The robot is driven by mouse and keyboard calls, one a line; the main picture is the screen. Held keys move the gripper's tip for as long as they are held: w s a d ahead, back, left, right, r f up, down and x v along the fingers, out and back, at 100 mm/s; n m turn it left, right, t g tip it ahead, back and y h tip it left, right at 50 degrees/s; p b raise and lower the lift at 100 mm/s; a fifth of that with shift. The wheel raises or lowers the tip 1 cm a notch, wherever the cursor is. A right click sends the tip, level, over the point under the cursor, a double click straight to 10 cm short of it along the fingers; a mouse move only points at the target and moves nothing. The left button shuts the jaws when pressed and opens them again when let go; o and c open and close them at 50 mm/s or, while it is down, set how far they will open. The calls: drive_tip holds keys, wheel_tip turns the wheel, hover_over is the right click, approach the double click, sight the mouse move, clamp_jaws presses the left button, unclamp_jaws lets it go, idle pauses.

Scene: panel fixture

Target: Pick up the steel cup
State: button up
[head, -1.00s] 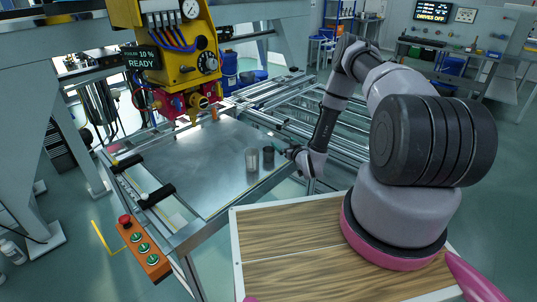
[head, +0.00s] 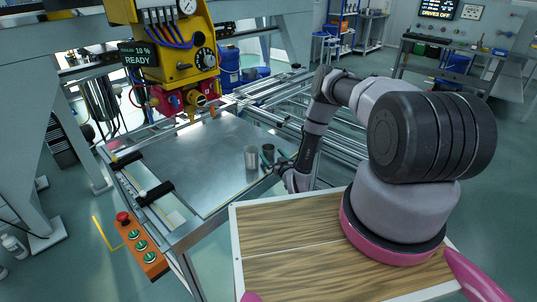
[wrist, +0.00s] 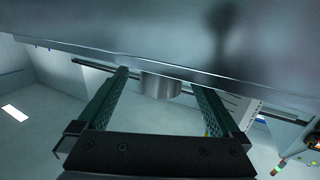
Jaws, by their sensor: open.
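A light silvery cup, the steel cup (head: 251,157), stands upright near the right edge of the metal plate in the head view. Nothing is gripped.
The metal plate (head: 200,165) is mostly clear. A yellow machine head (head: 175,50) hangs over its far side. Black clamps (head: 155,192) and an orange button box (head: 140,245) line the left edge. Metal rails (head: 290,110) run behind the cups.

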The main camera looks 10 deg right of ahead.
sight(271, 154)
drive_tip(key=x, duration=0.3)
drive_tip(key=shift+w+a, duration=0.15)
drive_tip(key=shift+w, duration=0.1)
